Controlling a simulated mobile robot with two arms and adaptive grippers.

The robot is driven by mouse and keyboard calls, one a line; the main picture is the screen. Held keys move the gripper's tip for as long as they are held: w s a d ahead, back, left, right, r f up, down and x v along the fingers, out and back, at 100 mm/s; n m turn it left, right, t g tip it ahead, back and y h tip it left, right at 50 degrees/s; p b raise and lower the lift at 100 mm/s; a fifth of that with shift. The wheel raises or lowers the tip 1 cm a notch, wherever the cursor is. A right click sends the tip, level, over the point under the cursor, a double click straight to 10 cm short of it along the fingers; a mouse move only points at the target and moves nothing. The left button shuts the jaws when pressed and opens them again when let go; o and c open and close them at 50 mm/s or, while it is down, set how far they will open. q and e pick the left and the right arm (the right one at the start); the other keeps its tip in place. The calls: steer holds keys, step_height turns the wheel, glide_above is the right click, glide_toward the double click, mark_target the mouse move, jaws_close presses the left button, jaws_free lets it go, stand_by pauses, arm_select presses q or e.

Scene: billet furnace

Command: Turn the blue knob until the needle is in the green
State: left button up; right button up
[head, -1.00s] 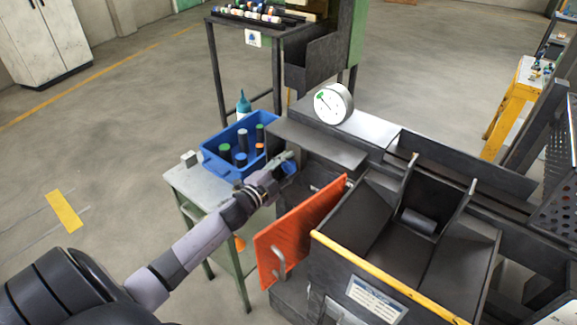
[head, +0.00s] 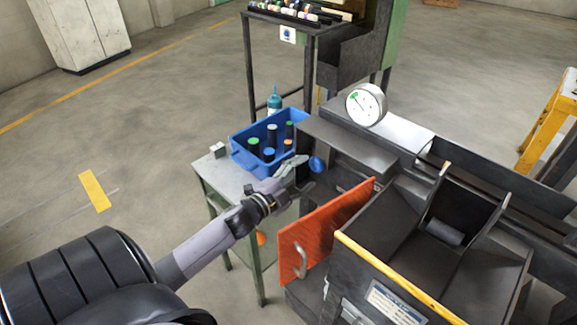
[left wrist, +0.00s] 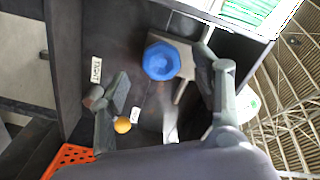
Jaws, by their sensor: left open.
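The blue knob (head: 317,164) sits on the front of the dark furnace housing, below a flat ledge. In the left wrist view the knob (left wrist: 161,61) shows between and beyond the fingers, nearer the right one. My left gripper (head: 307,172) is open and just left of the knob; in the left wrist view the gripper (left wrist: 160,85) has its fingers apart with nothing between the tips. The white dial gauge (head: 366,104) stands on top of the housing. Its green zone is at the upper left, and the thin needle appears to point near it; whether inside, I cannot tell. My right gripper is out of view.
A blue bin (head: 245,156) with several cylinders stands on a side table (head: 222,178) left of the knob. An orange panel (head: 322,232) with a handle stands below and right. In the left wrist view an orange-yellow button (left wrist: 122,125) is near the left finger.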

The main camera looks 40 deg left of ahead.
arm_select(q)
steer(key=s, duration=0.6)
steer(key=shift+s+a, duration=0.15)
steer(key=shift+a, duration=0.1)
steer(key=shift+f, duration=0.1)
steer(key=s+f+n+g+y, duration=0.1)
steer(key=s+f+n+g, duration=0.2)
steer(key=f, duration=0.8)
steer(key=s+d+f+n+g+y, duration=0.15)
steer(key=s+f, duration=0.35)
steer(key=f, duration=0.6)
steer(key=s+f+n+g, duration=0.3)
steer(key=s+f, duration=0.1)
steer(key=f, duration=0.7)
steer(key=s+d+f+n+g, duration=0.1)
steer(key=s+d+f+g, duration=0.2)
steer(key=s+f, duration=0.3)
steer(key=s+d+f+n+g+h, duration=0.1)
steer(key=s+d+f+g, duration=0.2)
steer(key=s, duration=1)
steer(key=s+d+f+n+g, duration=0.1)
steer(key=s+d+f+g, duration=0.2)
steer(key=s+d+f, duration=0.4)
step_height(320, 180, down, 3)
steer(key=s, duration=0.2)
steer(key=shift+s+d, duration=0.35)
steer(key=shift+d, duration=0.05)
steer(key=shift+f+g, duration=0.1)
steer(key=shift+g, duration=0.15)
